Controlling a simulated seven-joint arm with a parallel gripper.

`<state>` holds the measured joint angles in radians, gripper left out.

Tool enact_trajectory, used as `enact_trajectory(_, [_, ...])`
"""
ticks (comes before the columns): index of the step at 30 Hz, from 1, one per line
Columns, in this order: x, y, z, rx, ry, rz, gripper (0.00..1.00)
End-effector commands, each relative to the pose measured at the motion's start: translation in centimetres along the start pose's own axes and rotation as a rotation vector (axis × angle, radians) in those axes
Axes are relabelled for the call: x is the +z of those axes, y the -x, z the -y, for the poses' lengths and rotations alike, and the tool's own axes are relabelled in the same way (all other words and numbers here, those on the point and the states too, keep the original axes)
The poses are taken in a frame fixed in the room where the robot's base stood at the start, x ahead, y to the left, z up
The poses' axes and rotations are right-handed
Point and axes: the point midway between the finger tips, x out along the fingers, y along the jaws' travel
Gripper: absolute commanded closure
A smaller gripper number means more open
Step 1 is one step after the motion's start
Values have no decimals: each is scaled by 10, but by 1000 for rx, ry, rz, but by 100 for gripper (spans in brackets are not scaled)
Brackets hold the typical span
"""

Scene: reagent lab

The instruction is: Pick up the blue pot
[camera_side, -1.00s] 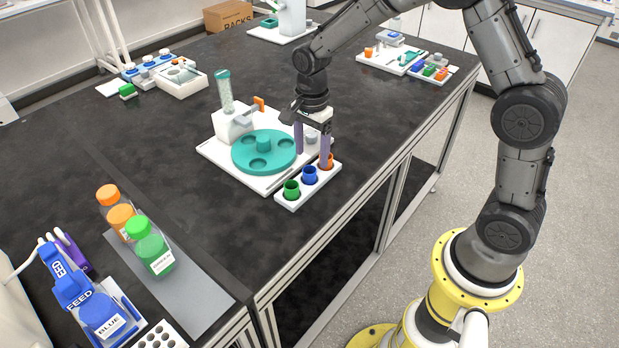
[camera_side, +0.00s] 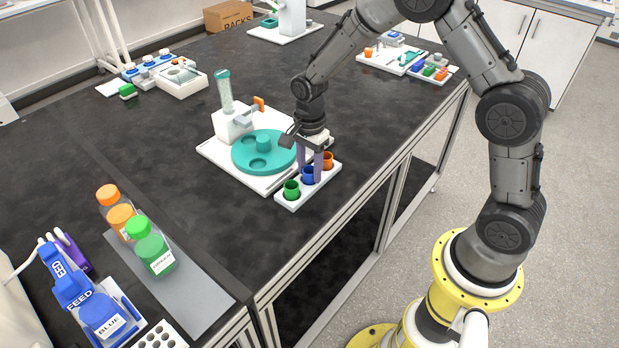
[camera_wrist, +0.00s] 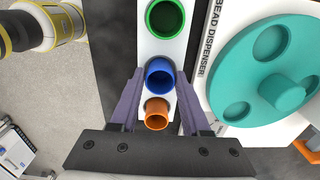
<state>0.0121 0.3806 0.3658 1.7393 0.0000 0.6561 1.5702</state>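The blue pot (camera_side: 308,176) stands in the middle of a white holder (camera_side: 288,203), between a green pot (camera_side: 291,190) and an orange pot (camera_side: 327,160). My gripper (camera_side: 309,172) points down over the holder at the blue pot, its purple fingers partly hiding the pot in the side view. In the wrist view my gripper (camera_wrist: 160,76) is open, with one finger on each side of the blue pot (camera_wrist: 160,76). I cannot tell whether the fingers touch it. The orange pot (camera_wrist: 157,114) lies nearer the palm; the green pot (camera_wrist: 165,18) lies beyond the fingertips.
The bead dispenser's teal turntable (camera_side: 278,143) is right beside the holder, close to one finger. Its clear bead tube (camera_side: 224,92) rises behind. Orange- and green-capped bottles (camera_side: 149,246) stand at the left front. The dark tabletop (camera_side: 165,150) left of the dispenser is clear.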

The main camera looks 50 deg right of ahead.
Motion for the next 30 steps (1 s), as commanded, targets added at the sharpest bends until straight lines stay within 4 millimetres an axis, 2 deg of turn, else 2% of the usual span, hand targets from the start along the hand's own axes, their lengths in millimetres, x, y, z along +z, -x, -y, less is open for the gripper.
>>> enact_trajectory(1, [0,0,0,0,0,0,64])
enact_trajectory(7, [0,0,0,0,0,0,100])
enact_trajectory(20, [0,5,0,-2,0,0,100])
enact_trajectory(27, [0,33,1,-6,0,0,100])
enact_trajectory(30, [0,50,-14,-4,0,0,100])
